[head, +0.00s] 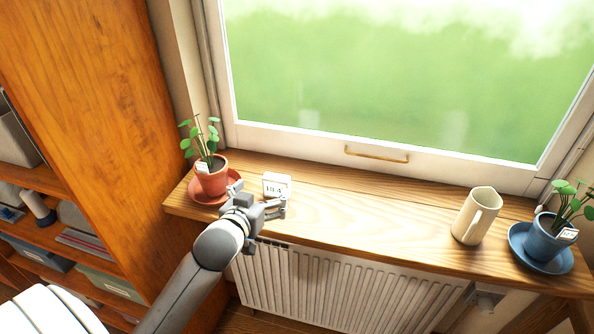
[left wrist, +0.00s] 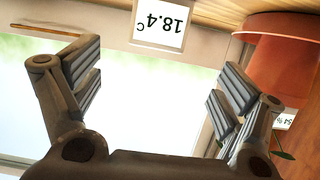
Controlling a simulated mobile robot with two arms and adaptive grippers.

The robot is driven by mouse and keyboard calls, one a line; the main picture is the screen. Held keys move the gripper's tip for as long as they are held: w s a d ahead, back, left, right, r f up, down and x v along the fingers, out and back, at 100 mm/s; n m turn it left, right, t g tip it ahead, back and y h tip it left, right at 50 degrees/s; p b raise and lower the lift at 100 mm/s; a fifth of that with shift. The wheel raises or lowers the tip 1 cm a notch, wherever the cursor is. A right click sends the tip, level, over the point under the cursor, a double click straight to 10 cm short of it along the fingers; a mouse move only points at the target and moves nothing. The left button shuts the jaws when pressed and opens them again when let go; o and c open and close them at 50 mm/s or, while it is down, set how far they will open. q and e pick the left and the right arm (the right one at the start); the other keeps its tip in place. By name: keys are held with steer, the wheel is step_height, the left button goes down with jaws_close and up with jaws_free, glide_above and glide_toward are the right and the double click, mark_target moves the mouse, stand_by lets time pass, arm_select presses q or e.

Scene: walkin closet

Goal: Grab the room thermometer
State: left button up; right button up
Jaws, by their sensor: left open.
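The room thermometer (head: 277,186) is a small white block with a display reading 18.4. It stands upright on the wooden windowsill (head: 340,209), right of a potted plant. My left gripper (head: 260,197) is open and empty, just in front of it, with the fingers spread. In the left wrist view, which is upside down, the thermometer (left wrist: 162,22) shows at the top edge, laterally between the two open fingers (left wrist: 157,82). It is cut off by the frame edge there. I see no finger touching it. My right gripper is not in view.
A plant in a terracotta pot (head: 211,176) on a saucer stands close left of my gripper; the pot (left wrist: 275,65) also shows in the left wrist view. The sill between is clear. A radiator (head: 340,290) is below.

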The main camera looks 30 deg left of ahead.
mark_target(274, 181)
arm_select(q)
steer(key=shift+w+r, duration=0.25)
steer(key=shift+r, duration=0.05)
steer(key=shift+w+a, duration=0.15)
steer(key=shift+w, duration=0.1)
steer(key=x, duration=0.3)
steer(key=shift+w+f+p, duration=0.25)
steer(key=shift+w+p, duration=0.05)
steer(key=shift+w, duration=0.05)
steer(key=shift+w+a+f, duration=0.1)
steer(key=shift+w, duration=0.2)
steer(key=shift+w+f, duration=0.15)
steer(key=shift+w, duration=0.2)
steer(key=p+x, duration=0.1)
steer(key=x, duration=0.3)
steer(key=shift+f, duration=0.15)
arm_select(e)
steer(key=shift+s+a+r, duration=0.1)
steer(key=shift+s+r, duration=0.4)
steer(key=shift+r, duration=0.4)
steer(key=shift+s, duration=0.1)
arm_select(q)
steer(key=c, duration=1.1)
